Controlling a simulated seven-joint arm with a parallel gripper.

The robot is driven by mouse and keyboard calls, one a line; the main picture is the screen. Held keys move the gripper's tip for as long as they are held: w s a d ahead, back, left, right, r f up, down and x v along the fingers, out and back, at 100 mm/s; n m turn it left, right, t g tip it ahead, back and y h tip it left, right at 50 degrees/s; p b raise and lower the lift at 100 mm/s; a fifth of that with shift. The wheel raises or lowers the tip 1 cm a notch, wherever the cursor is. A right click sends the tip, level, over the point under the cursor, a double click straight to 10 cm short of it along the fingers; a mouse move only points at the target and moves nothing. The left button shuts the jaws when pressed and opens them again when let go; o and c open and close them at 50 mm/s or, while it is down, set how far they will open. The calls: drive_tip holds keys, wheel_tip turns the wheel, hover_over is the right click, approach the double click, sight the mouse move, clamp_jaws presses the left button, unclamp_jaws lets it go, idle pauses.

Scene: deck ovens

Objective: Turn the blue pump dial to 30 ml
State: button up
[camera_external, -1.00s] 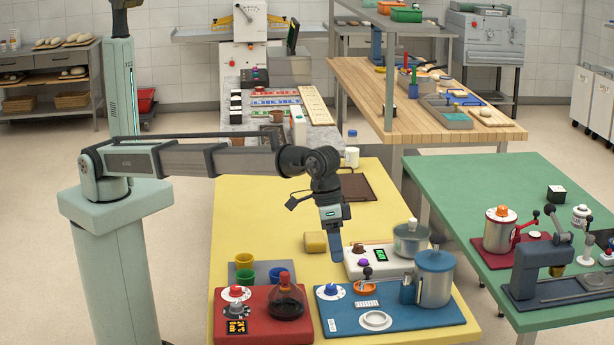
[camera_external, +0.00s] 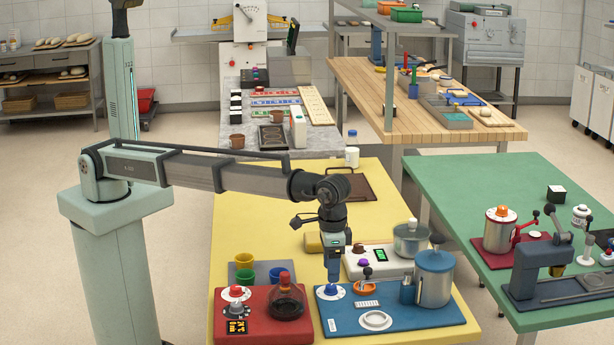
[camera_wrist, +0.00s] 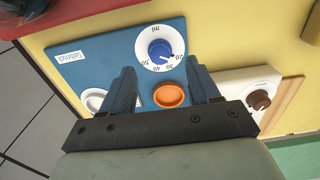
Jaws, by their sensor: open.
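The blue pump dial (camera_external: 331,289) is a blue knob on a white numbered disc at the left back of the blue pump board (camera_external: 400,331). In the wrist view the blue knob (camera_wrist: 160,49) sits on its disc, marked "ml". A small pointer tip shows at the knob's lower right; the exact number it meets is too small to read surely. My gripper (camera_external: 333,276) points down just above the dial in the external view. In the wrist view my gripper (camera_wrist: 160,68) is open and empty, its two blue fingers apart, with the dial ahead between their tips.
The blue board also carries an orange cup (camera_wrist: 169,95), a white ring dish (camera_external: 375,319) and a blue-grey canister (camera_external: 434,280). A red board (camera_external: 262,329) with a dark flask (camera_external: 287,301) stands close left. A white device (camera_external: 358,271) stands just behind.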

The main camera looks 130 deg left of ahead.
sight(331, 286)
drive_tip(key=shift+f, duration=2.4)
drive_tip(key=c, duration=1)
